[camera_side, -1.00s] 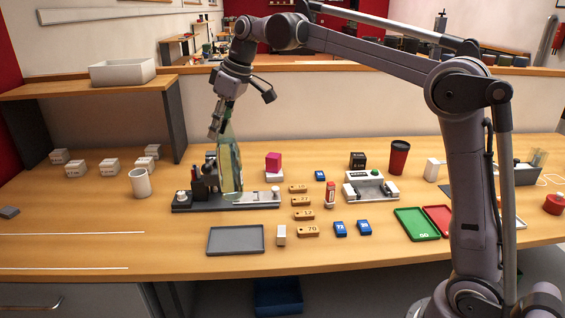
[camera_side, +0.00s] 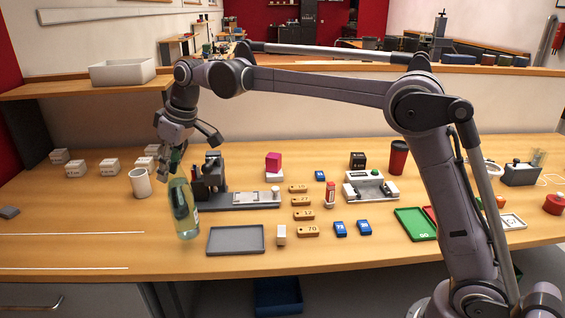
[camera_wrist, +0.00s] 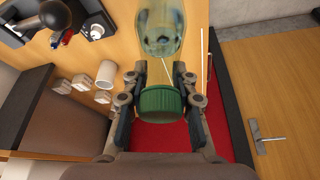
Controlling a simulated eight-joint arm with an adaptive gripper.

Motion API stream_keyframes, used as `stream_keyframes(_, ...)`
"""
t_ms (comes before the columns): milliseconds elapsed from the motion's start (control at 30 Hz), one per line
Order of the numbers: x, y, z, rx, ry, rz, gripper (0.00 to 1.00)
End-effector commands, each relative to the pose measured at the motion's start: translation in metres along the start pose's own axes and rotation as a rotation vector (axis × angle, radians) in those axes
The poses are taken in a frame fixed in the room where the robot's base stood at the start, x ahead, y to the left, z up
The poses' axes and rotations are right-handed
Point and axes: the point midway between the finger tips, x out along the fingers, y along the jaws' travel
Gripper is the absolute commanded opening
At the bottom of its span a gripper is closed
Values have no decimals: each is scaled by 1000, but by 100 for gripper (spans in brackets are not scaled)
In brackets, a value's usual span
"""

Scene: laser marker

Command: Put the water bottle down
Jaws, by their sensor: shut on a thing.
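The water bottle (camera_side: 184,212) is clear greenish plastic with a pale label. In the side view it hangs nearly upright, slightly tilted, at the front left of the table, between the white mug and the grey tray. I cannot tell whether its base touches the table. My gripper (camera_side: 175,165) is above it, shut on its neck and cap end. In the wrist view the green cap (camera_wrist: 161,101) sits between the two fingers of my gripper (camera_wrist: 160,84), and the clear body of the bottle (camera_wrist: 160,28) extends beyond the fingertips.
A white mug (camera_side: 140,183) stands left of the bottle. An empty grey tray (camera_side: 236,240) lies close on its right. The black laser marker machine (camera_side: 210,176) stands behind right. Several white blocks (camera_side: 109,167) sit at the back left. The table front left is mostly clear.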

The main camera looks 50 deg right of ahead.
Motion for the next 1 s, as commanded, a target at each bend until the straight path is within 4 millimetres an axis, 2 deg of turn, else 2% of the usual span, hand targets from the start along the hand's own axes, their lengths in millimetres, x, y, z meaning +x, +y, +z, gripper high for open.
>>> stream_keyframes(133,6,-2,0,0,1,1,0)
stream_keyframes(433,35,-1,13,0,2,1,0)
stream_keyframes(900,41,-1,15,0,1,1,0)
stream_keyframes(933,42,-1,16,0,0,0,30)
stream_keyframes(1000,42,-1,16,0,0,0,50)
